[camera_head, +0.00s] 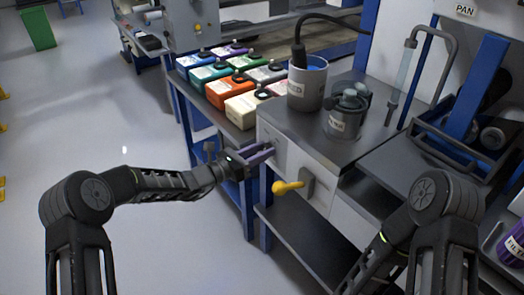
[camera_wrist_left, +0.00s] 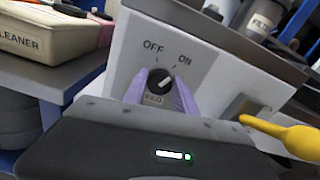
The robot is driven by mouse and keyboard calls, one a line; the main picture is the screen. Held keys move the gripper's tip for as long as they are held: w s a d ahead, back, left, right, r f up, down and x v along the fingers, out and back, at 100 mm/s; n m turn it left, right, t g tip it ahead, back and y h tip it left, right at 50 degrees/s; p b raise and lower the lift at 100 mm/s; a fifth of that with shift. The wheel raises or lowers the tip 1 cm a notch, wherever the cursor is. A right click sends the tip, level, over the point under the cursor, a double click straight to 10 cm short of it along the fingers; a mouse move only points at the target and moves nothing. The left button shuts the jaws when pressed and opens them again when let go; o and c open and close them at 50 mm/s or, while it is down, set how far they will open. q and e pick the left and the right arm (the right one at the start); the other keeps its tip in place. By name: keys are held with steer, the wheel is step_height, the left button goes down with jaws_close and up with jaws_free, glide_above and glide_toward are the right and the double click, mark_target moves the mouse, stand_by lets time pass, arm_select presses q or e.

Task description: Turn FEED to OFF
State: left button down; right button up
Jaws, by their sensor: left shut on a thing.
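The FEED knob (camera_wrist_left: 159,82) is a small black dial with a white mark on a pale panel (camera_wrist_left: 205,48), with OFF printed to its upper left and ON to its upper right. Its mark points up and to the right, toward ON. A small label (camera_wrist_left: 153,98) below the knob is hard to read. My left gripper (camera_head: 266,151) has purple fingers, which are shut on the knob from both sides in the left wrist view (camera_wrist_left: 158,92). In the head view the fingers meet the panel's left part and hide the knob. My right gripper is out of view.
A yellow-handled lever (camera_head: 288,187) sticks out right of the knob, close to my left gripper. Several coloured containers (camera_head: 232,92) stand behind left.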

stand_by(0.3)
arm_select(q)
steer(key=n+p, duration=0.2)
steer(key=n, duration=0.1)
steer(key=shift+a+r+n+p, duration=0.1)
steer(key=shift+n+p, duration=0.2)
steer(key=shift+p, duration=0.05)
steer(key=n+p, duration=0.1)
steer(key=n, duration=0.1)
steer(key=shift+n+p, duration=1.5)
steer(key=shift+n, duration=1.6)
steer(key=shift+f, duration=0.2)
steer(key=c, duration=1)
jaws_free()
